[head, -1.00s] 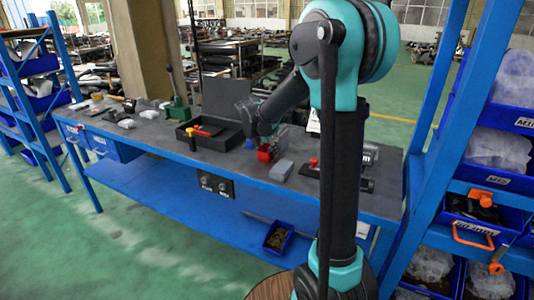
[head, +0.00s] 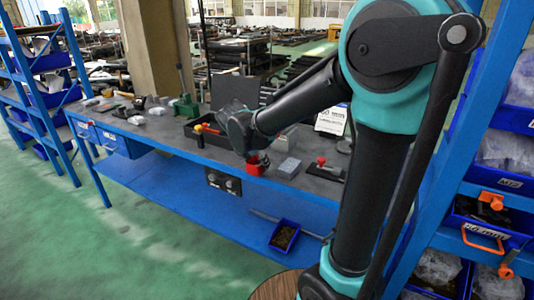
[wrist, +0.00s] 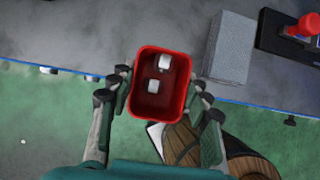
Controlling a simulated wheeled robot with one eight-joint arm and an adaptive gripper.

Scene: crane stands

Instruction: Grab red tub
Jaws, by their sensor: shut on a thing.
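The red tub (wrist: 160,107) is a small open-topped box, seen from above in the wrist view, with two small whitish pieces inside. My gripper (wrist: 160,100) has its fingers on the tub's left and right sides and is shut on it. In the wrist view the tub overlaps the blue front edge of the workbench, with green floor behind its lower part. In the head view the red tub (head: 257,165) shows below my gripper (head: 252,155) at the bench's front edge, partly hidden by the gripper.
A grey block (head: 289,168) stands on the workbench (head: 215,157) just right of the tub. A dark device with a red knob (head: 321,161) lies further right. A black open case (head: 205,134) is behind and left. A blue bin (head: 284,236) sits on the lower shelf.

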